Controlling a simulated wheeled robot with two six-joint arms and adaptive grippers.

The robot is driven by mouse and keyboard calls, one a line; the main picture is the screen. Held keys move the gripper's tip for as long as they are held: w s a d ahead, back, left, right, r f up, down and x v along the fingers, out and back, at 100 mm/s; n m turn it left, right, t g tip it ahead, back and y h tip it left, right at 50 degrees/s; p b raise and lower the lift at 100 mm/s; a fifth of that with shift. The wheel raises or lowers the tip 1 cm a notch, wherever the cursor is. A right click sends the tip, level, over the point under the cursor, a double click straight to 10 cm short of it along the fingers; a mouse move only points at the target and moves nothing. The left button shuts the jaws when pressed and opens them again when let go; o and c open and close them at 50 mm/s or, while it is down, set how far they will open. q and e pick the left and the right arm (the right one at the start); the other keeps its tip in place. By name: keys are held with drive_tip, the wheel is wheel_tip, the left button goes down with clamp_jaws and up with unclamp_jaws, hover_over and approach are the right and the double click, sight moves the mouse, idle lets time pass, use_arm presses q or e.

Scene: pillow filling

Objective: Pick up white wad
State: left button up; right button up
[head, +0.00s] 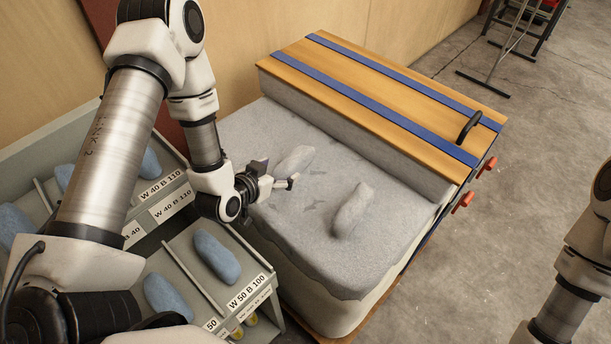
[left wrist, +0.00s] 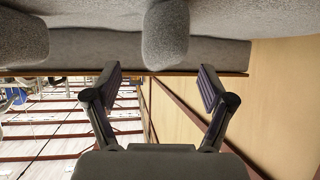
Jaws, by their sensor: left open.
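Two whitish-grey wads lie on the grey fabric surface (head: 285,230) in the head view. One wad (head: 295,160) is close to my left gripper (head: 279,178), just beyond its fingers. The other wad (head: 351,210) lies to the right, nearer the wooden board. My left gripper is open and empty, low over the fabric's left side. In the left wrist view its two fingers (left wrist: 158,90) are spread apart, with a wad (left wrist: 165,35) ahead between them and another wad (left wrist: 22,38) at the left edge. My right gripper is out of view; only part of my right arm shows.
A wooden board with blue strips (head: 385,85) and a black handle (head: 468,127) covers the back of the box. Red knobs (head: 463,202) stick out at its right side. At left, a grey labelled tray (head: 200,295) holds several blue pillows (head: 217,256). Concrete floor lies right.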

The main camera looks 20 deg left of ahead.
use_arm(q)
drive_tip(key=shift+w, duration=0.4)
drive_tip(key=x, duration=0.2)
drive_tip(key=p+x, duration=0.1)
drive_tip(key=x, duration=0.2)
drive_tip(key=shift+w+d+r, duration=0.15)
drive_tip(key=shift+w+d, duration=0.05)
drive_tip(key=shift+w, duration=0.3)
drive_tip(key=shift+w+f, duration=0.2)
drive_tip(key=shift+w, duration=0.05)
drive_tip(key=c, duration=1.3)
